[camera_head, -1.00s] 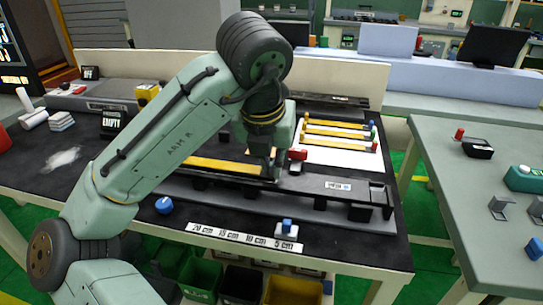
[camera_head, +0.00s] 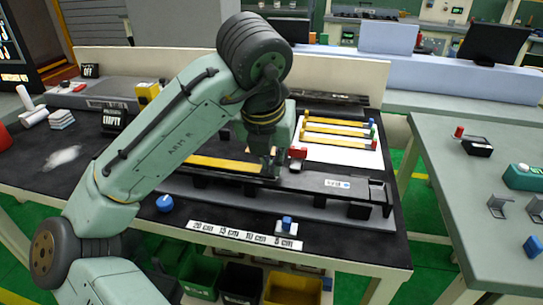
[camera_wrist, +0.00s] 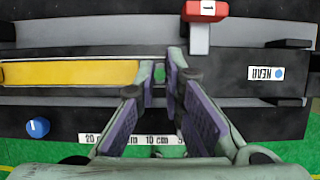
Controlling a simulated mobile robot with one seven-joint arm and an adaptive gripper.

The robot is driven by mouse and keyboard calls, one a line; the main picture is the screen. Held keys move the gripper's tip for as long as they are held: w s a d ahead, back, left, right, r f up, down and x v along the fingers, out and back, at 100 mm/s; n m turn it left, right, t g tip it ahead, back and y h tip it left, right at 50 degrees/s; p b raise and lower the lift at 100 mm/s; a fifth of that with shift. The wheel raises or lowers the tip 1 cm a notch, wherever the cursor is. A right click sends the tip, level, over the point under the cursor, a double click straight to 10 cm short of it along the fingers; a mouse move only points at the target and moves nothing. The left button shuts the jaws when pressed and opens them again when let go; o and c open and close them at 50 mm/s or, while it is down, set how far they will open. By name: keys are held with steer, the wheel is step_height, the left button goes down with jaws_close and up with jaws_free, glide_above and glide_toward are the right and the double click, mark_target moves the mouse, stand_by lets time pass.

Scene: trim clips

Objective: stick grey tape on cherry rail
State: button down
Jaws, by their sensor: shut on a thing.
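My gripper (camera_wrist: 159,72) is low over a dark rail (camera_wrist: 215,62), with its jaws closed around a small green piece (camera_wrist: 159,75) at the right end of a yellow strip (camera_wrist: 70,73). The strip lies along the rail; it also shows in the head view (camera_head: 225,165), left of my gripper (camera_head: 272,168). My fingers partly hide the green piece. Several more yellow strips with coloured ends lie on a white sheet (camera_head: 325,151) behind. I cannot tell which thing is the grey tape or the cherry rail.
A blue knob (camera_head: 164,203) and a blue-topped piece (camera_head: 287,225) sit near the front edge, beside a centimetre scale (camera_head: 245,236). Bins are below. A grey-green table (camera_head: 450,190) stands at right.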

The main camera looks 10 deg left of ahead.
steer(key=c, duration=1.6)
jaws_free()
